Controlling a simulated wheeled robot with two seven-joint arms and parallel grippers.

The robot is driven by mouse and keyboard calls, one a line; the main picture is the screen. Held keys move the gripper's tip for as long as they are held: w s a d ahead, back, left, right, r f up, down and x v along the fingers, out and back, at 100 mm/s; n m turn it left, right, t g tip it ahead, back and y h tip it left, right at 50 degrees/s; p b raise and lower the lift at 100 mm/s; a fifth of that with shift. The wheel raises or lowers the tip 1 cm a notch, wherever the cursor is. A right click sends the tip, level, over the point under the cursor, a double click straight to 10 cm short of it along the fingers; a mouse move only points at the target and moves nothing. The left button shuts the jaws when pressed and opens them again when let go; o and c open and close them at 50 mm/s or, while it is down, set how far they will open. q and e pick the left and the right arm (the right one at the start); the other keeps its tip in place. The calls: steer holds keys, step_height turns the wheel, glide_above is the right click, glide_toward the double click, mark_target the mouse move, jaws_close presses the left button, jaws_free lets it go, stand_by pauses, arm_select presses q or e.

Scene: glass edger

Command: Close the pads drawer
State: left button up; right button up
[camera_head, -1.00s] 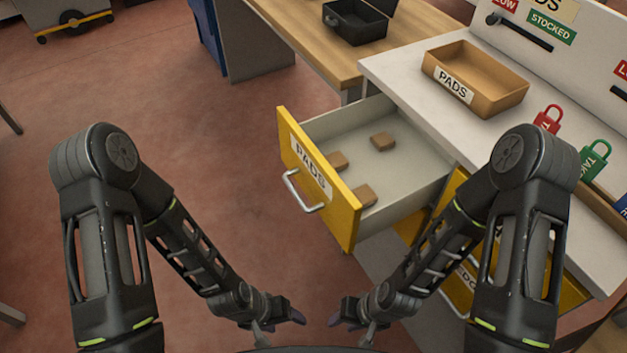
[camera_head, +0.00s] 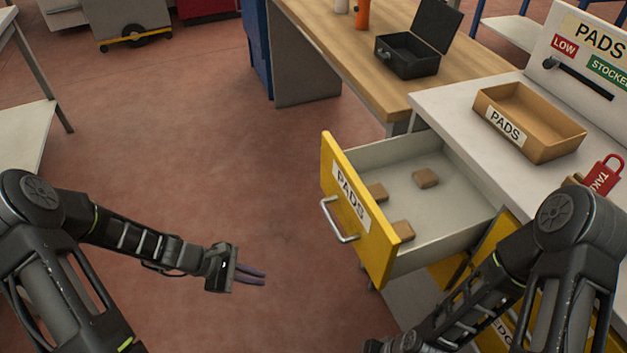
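The pads drawer (camera_head: 385,254) has a yellow front with a PADS label and a silver bar handle (camera_head: 338,221). It stands pulled well out of the white cabinet, and several brown pads (camera_head: 426,178) lie inside. My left gripper (camera_head: 250,275) is left of the drawer and below its handle in the picture, apart from it. Its two dark fingers point right with a narrow gap between them, and nothing is held. My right gripper (camera_head: 385,347) is at the bottom edge, mostly cut off, so its fingers cannot be made out.
A wooden table (camera_head: 345,45) with an open black box (camera_head: 408,55) stands behind. The red floor left of the drawer is clear.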

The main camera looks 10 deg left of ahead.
mark_target(326, 173)
arm_select(q)
steer(key=w+r+n+t+h, duration=0.1)
steer(key=w+r, duration=0.1)
steer(key=r, duration=0.2)
steer(key=w+r+n+t+h, duration=0.1)
steer(key=w+r+n, duration=0.1)
steer(key=w+r, duration=0.1)
steer(key=w+r+n+t+h, duration=0.1)
steer(key=w+r+h, duration=0.1)
steer(key=r, duration=0.3)
steer(key=shift+w+a+t, duration=0.4)
jaws_close()
step_height(326, 173, up, 9)
steer(key=w+n+t+h, duration=0.1)
steer(key=n+t+h, duration=0.1)
steer(key=h, duration=0.1)
steer(key=shift+w+d+r+h, duration=0.15)
steer(key=shift+w+d+h, duration=0.15)
steer(key=shift+d, duration=0.05)
steer(key=shift+d, duration=0.1)
steer(key=p+x, duration=0.2)
steer(key=x, duration=1.2)
steer(key=shift+d, duration=0.1)
